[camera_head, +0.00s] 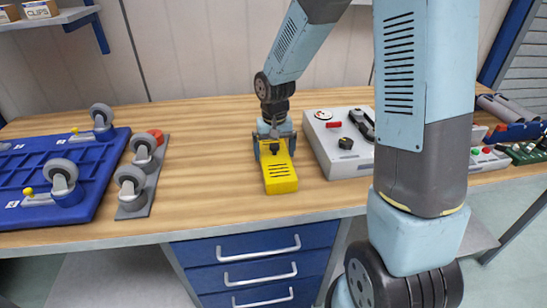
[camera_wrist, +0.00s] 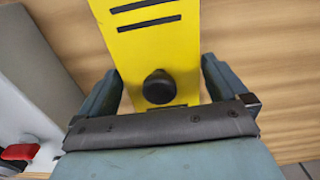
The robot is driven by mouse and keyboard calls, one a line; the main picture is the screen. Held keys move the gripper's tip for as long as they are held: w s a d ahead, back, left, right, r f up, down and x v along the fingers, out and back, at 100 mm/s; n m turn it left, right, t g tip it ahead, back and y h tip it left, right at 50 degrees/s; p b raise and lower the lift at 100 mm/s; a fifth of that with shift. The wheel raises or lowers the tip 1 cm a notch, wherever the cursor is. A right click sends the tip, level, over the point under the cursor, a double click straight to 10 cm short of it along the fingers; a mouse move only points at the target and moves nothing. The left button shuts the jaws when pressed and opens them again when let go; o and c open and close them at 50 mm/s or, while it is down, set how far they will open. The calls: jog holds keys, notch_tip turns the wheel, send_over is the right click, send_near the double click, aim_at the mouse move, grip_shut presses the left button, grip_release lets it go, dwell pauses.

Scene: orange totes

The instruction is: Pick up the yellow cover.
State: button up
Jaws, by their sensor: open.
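The yellow cover (camera_head: 279,172) lies on the wooden workbench in the head view, near the middle. It has dark slots across its near part. In the wrist view the yellow cover (camera_wrist: 158,52) shows its slots and a round black knob (camera_wrist: 159,87). My gripper (camera_head: 274,140) is over the cover's far end in the head view. In the wrist view my gripper (camera_wrist: 160,85) is open, with one finger on each side of the cover around the knob. I cannot tell whether the fingers touch the cover.
A grey control box (camera_head: 345,146) stands close to the right of the cover. A blue dolly with casters (camera_head: 55,180) and a grey plate with wheels (camera_head: 138,192) are on the left. Bare workbench (camera_head: 205,165) lies between them and the cover.

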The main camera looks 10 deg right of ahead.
jog(key=shift+f, duration=1.1)
jog(key=shift+c, duration=0.3)
jog(key=c, duration=0.8)
jog(key=shift+r, duration=0.15)
jog(key=shift+r, duration=0.25)
notch_tip(320, 180, up, 2)
jog(key=shift+r, duration=0.2)
jog(key=s+d+r, duration=0.1)
jog(key=r, duration=0.1)
jog(key=s+d+r, duration=0.1)
jog(key=r, duration=0.1)
jog(key=s+d+r, duration=0.1)
jog(key=s+r, duration=0.1)
jog(key=shift+d+r, duration=0.15)
jog(key=s+d+r, duration=0.3)
jog(key=s+d, duration=0.2)
jog(key=s, duration=0.2)
jog(key=shift+d+r, duration=0.2)
jog(key=shift+r, duration=0.1)
